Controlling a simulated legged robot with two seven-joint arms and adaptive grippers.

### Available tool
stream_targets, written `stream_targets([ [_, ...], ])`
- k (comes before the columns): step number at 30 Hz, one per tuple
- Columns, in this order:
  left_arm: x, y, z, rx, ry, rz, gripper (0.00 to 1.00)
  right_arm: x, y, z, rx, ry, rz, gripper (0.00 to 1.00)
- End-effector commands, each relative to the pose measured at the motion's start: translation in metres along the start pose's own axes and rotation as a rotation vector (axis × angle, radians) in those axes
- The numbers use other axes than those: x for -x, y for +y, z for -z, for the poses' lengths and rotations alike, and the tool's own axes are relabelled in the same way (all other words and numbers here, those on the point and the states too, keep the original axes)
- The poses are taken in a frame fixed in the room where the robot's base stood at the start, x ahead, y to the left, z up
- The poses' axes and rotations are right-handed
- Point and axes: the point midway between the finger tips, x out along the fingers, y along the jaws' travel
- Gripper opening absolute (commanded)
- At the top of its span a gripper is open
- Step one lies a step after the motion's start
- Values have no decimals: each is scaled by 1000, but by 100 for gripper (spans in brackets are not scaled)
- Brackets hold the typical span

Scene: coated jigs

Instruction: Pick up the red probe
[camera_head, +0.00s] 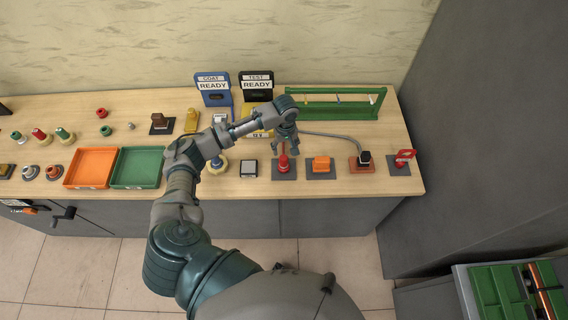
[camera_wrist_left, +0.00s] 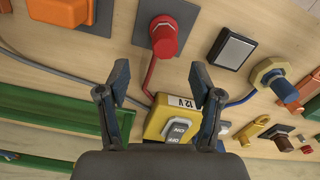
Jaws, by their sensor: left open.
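The red probe (camera_head: 284,163) stands on a dark square pad near the front edge of the bench. In the left wrist view the red probe (camera_wrist_left: 164,37) shows at the top, with a red cable running to a yellow 12 V switch box (camera_wrist_left: 172,122). My left gripper (camera_head: 285,149) is above and slightly behind the probe, fingers pointing down. In the wrist view the left gripper (camera_wrist_left: 160,82) is open and empty, its fingers apart, with the probe beyond the fingertips. My right gripper is not in view.
An orange block (camera_head: 321,163) and a black-topped part (camera_head: 364,159) stand right of the probe. A black-framed white plate (camera_head: 249,168) lies to its left. A green rack (camera_head: 335,103) stands behind. Orange (camera_head: 68,183) and green trays (camera_head: 117,183) are further left.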

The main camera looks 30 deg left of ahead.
Motion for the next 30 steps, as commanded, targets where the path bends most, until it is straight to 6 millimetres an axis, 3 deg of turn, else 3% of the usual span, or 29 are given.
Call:
stream_targets([
  [4,-32,-3,1,1,-3,0,65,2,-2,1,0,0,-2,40],
  [13,-59,-4,0,-2,-2,-1,65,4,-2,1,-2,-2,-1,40],
  [19,-90,-5,-4,0,-2,0,65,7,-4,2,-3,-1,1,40],
  [29,-102,-4,-5,-2,0,-2,65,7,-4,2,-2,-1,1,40],
  [30,-102,-5,-5,-2,0,-2,60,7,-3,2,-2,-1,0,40],
])
